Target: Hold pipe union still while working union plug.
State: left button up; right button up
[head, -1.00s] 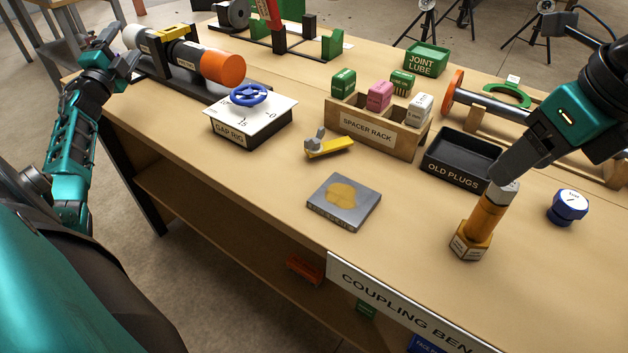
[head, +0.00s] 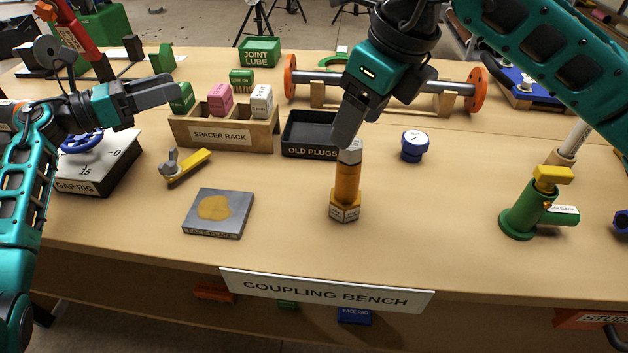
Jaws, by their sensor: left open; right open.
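A green fitting (head: 522,214) with a side branch and label stands upright at the right of the bench. A yellow piece (head: 552,178) sits in its top; these look like the pipe union and union plug, but I cannot read the label. My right gripper (head: 347,138) is open, pointing down at the grey top of an upright amber cylinder (head: 347,182) with a hex base. Whether it touches that top I cannot tell. My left gripper (head: 160,95) is open and empty, pointing right, left of the spacer rack. Both grippers are well away from the green fitting.
The black old plugs tray (head: 290,135) and spacer rack (head: 190,136) stand behind. A blue knob (head: 415,148), grey block (head: 218,222), yellow-handled tool (head: 186,166) and gap rig (head: 105,170) lie around. A flanged pipe (head: 430,85) is behind. The bench is clear between amber cylinder and green fitting.

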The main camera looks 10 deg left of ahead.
pick_arm(q)
jog(key=s+d+f+m+g+h, duration=0.1)
jog(key=s+d+f+m+g, duration=0.15)
jog(key=d, duration=0.35)
jog(key=s+d+f+m+g, duration=0.1)
jog(key=d+f+m+g, duration=0.1)
jog(key=d+m+g, duration=0.3)
jog(key=m+g, duration=0.3)
jog(key=g, duration=0.1)
send_near(338, 199)
jog(key=shift+w+d+f+n, duration=0.25)
jog(key=shift+w+f, duration=0.15)
jog(key=shift+w, duration=0.25)
jog(key=shift+x, duration=4.85)
jog(key=shift+f, duration=0.2)
jog(key=shift+c, duration=0.3)
jog(key=c, duration=0.8)
jog(key=shift+a, duration=0.1)
jog(key=shift+f, duration=0.25)
pick_arm(e)
jog(key=shift+f, duration=0.1)
